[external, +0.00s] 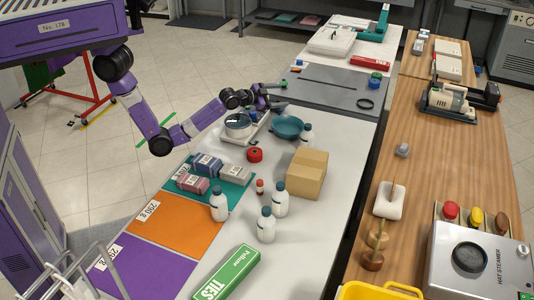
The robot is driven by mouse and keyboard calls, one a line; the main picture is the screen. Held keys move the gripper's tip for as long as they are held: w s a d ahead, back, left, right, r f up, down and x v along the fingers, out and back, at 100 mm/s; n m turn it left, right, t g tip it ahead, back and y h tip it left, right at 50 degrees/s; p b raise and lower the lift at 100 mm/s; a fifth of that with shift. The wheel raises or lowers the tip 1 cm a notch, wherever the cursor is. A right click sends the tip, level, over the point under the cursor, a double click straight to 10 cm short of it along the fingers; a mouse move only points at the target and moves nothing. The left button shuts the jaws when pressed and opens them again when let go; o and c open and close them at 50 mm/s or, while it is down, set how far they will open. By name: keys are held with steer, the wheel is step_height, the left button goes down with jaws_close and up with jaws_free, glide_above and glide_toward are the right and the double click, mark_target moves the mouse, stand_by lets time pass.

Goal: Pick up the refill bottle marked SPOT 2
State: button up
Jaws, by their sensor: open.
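Several white bottles with dark blue caps stand on the white table. One bottle (219,207) is at the edge of the orange mat. A second bottle (280,201) and a third bottle (266,227) stand close together right of it. A fourth bottle (306,134) stands farther back, beside the blue bowl. Their markings are too small to read, so I cannot tell which is SPOT 2. My gripper (281,95) is open and empty above the far part of the table, behind the bowl and away from the front bottles.
A cardboard box (308,172) stands behind the second bottle. The blue bowl (287,127) and a scale with a round pan (239,126) are below my arm.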

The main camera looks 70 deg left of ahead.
steer(key=s+d+m+g+h+p, duration=0.1)
steer(key=s+d+m+h+p, duration=0.2)
steer(key=d, duration=1)
steer(key=m+g+h, duration=0.1)
steer(key=h, duration=0.2)
glide_toward(303, 133)
steer(key=x, duration=0.4)
steer(key=shift+w+p, duration=0.35)
steer(key=shift+p, duration=0.05)
steer(key=f+n, duration=0.1)
steer(key=w+f+n, duration=0.1)
steer(key=f+n+g, duration=0.1)
steer(key=n, duration=0.1)
steer(key=shift+w+d+f+p, duration=0.3)
steer(key=shift+d+f+p, duration=0.05)
steer(key=shift+d+f, duration=0.05)
steer(key=shift+w+f+n, duration=0.35)
steer(key=shift+f+n, duration=0.05)
steer(key=shift+f, duration=0.1)
steer(key=shift+w+d+f, duration=0.15)
steer(key=shift+w, duration=0.25)
steer(key=shift+r+x, duration=0.2)
steer(key=shift+x, duration=3.15)
steer(key=shift+w, duration=0.1)
steer(key=shift+r, duration=0.1)
jaws_close()
